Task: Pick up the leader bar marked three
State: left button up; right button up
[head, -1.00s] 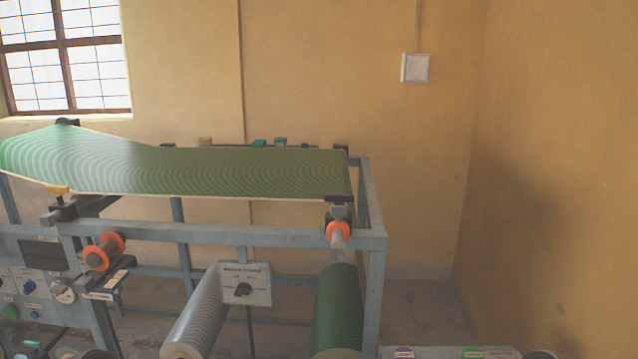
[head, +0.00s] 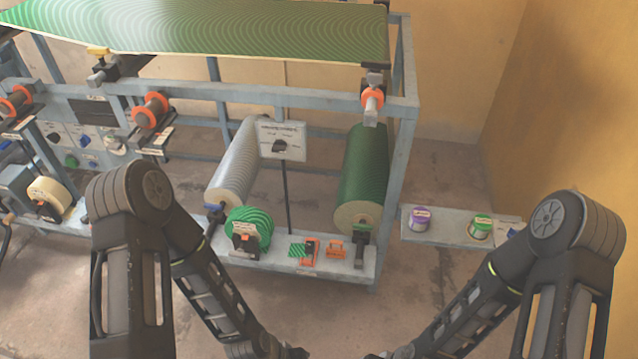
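I cannot pick out a leader bar marked three; no number is readable in the head view. My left gripper (head: 292,352) is low at the bottom edge, only partly in frame. My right gripper (head: 378,356) is also cut off at the bottom edge. Whether either is open or shut cannot be seen, and no object shows at either one. Both are in front of the machine's lower shelf (head: 330,270), apart from it.
The shelf holds a green roll (head: 250,229) and small orange parts (head: 335,249). A grey roll (head: 236,165) and a dark green roll (head: 362,180) lie behind. A side shelf (head: 447,232) carries a purple tin (head: 419,221) and a green tin (head: 480,226). Bare floor lies in front.

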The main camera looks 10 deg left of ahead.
aim_at(310, 243)
jog(key=i+l+z, duration=0.1)
jog(key=i+l, duration=0.65)
jog(key=i, duration=0.25)
jog(key=z, duration=0.05)
